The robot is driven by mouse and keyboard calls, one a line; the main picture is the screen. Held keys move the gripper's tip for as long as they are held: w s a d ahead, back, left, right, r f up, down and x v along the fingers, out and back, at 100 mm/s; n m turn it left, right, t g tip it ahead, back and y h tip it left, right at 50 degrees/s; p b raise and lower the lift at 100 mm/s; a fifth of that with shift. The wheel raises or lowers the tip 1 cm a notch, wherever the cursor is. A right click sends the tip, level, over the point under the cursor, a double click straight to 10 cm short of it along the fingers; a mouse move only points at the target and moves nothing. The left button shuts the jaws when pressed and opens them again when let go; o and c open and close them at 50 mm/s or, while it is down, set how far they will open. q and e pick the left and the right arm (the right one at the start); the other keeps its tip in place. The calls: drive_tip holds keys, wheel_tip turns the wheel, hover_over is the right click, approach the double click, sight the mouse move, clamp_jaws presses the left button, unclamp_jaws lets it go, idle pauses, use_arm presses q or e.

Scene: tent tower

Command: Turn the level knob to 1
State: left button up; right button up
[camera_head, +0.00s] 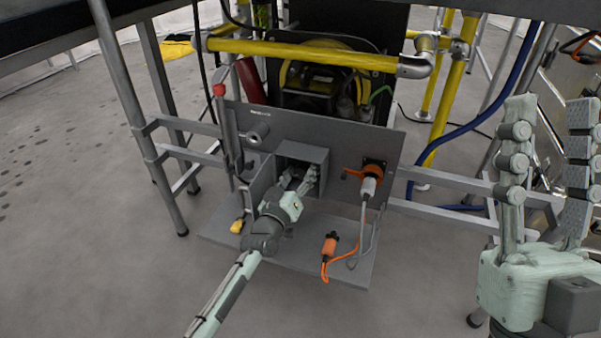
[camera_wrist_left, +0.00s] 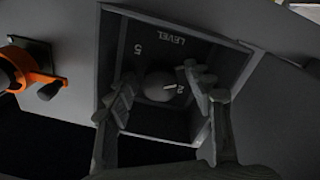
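The level knob (camera_wrist_left: 157,86) is a round grey knob inside an open-fronted box (camera_head: 318,155), under the word LEVEL in the left wrist view. A short white mark on it points right, towards a digit that looks like 2; a 5 stands at upper left. My left gripper (camera_head: 303,180) reaches into the box, its fingers apart on either side of the knob. Contact with the knob cannot be told. In the head view, the knob is hidden by the box and gripper. My right gripper (camera_head: 548,115) is open and empty, fingers up, at the right.
The box is on a grey upright panel (camera_head: 390,145) with an orange socket and plug (camera_head: 370,182) to its right. An orange connector (camera_head: 330,245) lies on the grey base plate (camera_head: 290,255). Yellow pipes (camera_head: 300,52) run above, and metal legs (camera_head: 130,105) stand at left.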

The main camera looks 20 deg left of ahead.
use_arm(q)
drive_tip(key=s, duration=1.2)
drive_tip(key=shift+a, duration=0.35)
